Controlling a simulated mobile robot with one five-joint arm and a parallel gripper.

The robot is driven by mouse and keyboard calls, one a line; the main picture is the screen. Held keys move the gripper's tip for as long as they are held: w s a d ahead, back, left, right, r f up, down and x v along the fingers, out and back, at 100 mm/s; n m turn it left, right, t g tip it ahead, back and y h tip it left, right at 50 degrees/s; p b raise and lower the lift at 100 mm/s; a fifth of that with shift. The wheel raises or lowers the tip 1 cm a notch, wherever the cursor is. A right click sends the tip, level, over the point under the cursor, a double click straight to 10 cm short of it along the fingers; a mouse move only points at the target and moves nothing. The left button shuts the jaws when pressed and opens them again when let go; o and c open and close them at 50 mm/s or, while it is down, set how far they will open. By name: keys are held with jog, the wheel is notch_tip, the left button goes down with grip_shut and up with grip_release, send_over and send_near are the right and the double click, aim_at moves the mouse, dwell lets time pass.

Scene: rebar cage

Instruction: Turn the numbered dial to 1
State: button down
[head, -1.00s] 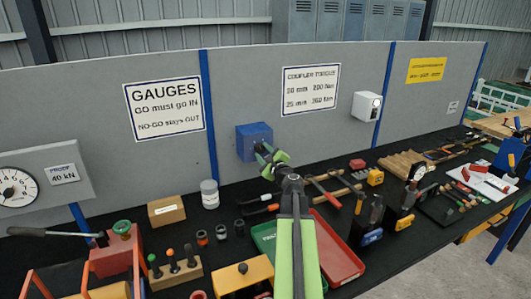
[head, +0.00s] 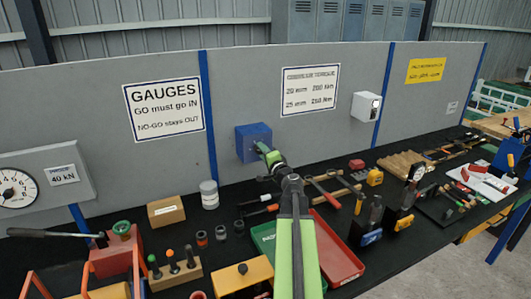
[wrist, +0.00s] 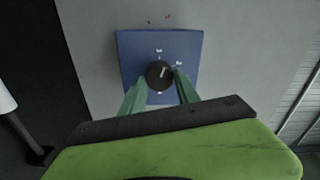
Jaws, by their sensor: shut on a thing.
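The numbered dial is a round black knob (wrist: 160,74) with a white pointer line, on a blue plate (wrist: 133,47) in the wrist view. The pointer is near upright, leaning slightly right. Small white marks stand above and to the upper right of the knob, too small to read. In the head view the blue box (head: 245,146) is mounted on the grey panel, its knob hidden by my gripper (head: 266,152). In the wrist view my gripper's green fingers (wrist: 161,86) lie on either side of the knob, shut on it.
A white box (head: 366,107) hangs to the right of the dial.

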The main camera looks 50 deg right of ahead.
jog(key=shift+s+n, duration=0.1)
jog(key=shift+n, duration=1.5)
jog(key=c, duration=0.9)
grip_release()
